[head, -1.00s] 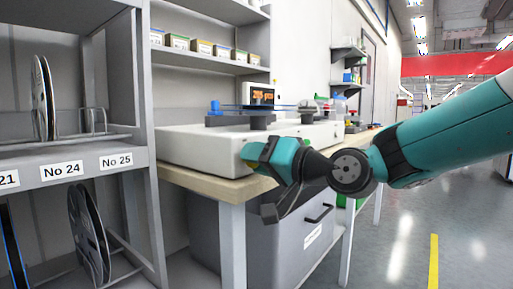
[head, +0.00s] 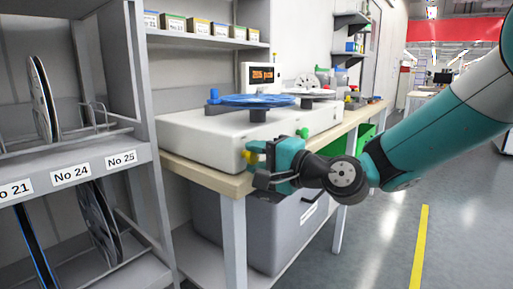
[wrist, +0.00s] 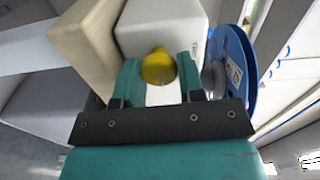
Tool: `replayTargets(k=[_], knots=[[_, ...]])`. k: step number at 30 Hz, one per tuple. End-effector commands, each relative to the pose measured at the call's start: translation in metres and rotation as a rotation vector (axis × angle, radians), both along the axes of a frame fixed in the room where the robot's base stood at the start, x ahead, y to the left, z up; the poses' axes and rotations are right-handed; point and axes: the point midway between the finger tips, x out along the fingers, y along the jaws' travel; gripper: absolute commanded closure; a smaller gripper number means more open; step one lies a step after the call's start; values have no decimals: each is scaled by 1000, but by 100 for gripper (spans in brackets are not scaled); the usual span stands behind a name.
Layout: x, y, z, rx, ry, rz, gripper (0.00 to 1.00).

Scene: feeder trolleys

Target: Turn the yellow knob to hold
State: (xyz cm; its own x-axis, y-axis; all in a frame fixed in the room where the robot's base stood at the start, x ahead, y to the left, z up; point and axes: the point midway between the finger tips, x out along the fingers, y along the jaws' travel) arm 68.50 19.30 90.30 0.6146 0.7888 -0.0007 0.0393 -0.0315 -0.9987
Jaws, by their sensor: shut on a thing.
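The yellow knob (head: 250,157) is on the front face of the white counting machine (head: 205,143), near its lower corner above the bench edge. In the wrist view the yellow knob (wrist: 158,66) sits between the two teal fingers, with the machine behind it. My gripper (head: 258,163) is shut on the knob; in the wrist view the gripper (wrist: 159,80) has one finger on each side of it. The fingers hide part of the knob in the head view. I cannot read any hold mark around the knob.
A blue reel (head: 250,100) lies on the machine, and a display (head: 262,76) with orange text stands behind. A green button (head: 302,133) is right of my gripper. A rack of reels (head: 100,165) stands left. A grey bin (head: 285,232) is under the bench. Floor at right is clear.

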Motion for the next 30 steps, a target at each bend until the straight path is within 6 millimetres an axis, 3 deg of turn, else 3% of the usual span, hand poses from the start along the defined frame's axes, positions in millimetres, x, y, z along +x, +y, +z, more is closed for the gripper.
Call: replayTargets(k=[20, 21, 24, 30], knots=[[1, -2, -1, 40, 51, -6, 88], [1, -2, -1, 40, 51, -6, 62], [1, -1, -1, 40, 51, -5, 40], [0, 0, 0, 40, 51, -2, 40]])
